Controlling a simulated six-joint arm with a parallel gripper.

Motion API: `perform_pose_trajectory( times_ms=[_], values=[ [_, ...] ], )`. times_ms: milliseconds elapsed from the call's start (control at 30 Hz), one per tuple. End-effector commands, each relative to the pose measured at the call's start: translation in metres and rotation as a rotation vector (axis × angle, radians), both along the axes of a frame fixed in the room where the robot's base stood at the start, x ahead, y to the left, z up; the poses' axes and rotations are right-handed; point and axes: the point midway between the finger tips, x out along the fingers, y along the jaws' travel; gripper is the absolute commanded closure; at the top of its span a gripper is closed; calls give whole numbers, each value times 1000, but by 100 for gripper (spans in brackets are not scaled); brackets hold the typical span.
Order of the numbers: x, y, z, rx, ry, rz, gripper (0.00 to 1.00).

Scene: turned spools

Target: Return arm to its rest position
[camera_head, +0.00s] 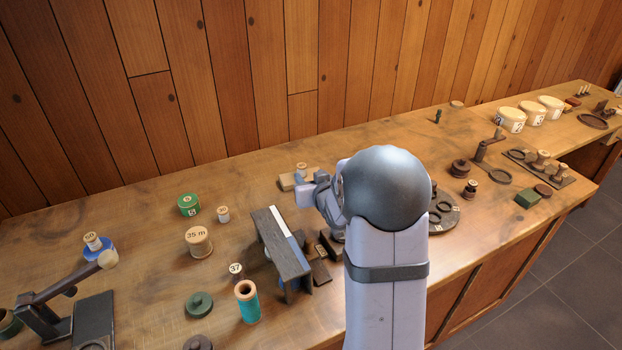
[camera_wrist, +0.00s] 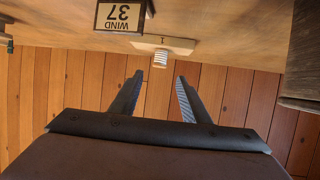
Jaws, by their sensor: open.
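My arm rises from the bottom of the head view and bends over the middle of the bench. My gripper (camera_head: 312,194) is partly hidden by my own arm there. In the wrist view my gripper (camera_wrist: 158,82) shows two dark, ridged fingers standing apart with nothing between them. The wrist picture is upside down. Beyond the fingertips, a small pale spool (camera_wrist: 160,58) stands on a light wooden block (camera_wrist: 163,43), apart from the fingers. A card reading "WIND 37" (camera_wrist: 120,17) is nearer the picture's top.
Spools, including a 35 m spool (camera_head: 199,242), a teal one (camera_head: 247,302) and a green tin (camera_head: 188,204), stand further left. A dark round tray (camera_head: 443,216) is right of my arm. White tubs (camera_head: 511,119) stand far right.

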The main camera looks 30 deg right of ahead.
Motion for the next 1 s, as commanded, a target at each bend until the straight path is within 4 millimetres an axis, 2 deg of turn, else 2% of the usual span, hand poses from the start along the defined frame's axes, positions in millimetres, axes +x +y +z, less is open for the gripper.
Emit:
perform_pose_trajectory(
  times_ms=[400,567,667,767,867,1000],
  values=[
    [0,0,0,-1,2,0,58],
    [-8,5,0,-9,56,7,58],
    [-21,12,-3,-22,141,17,58],
    [-44,20,-6,-43,262,26,58],
    [-76,27,-9,-73,407,33,58],
    [-128,32,-9,-123,614,36,58]
  ],
)
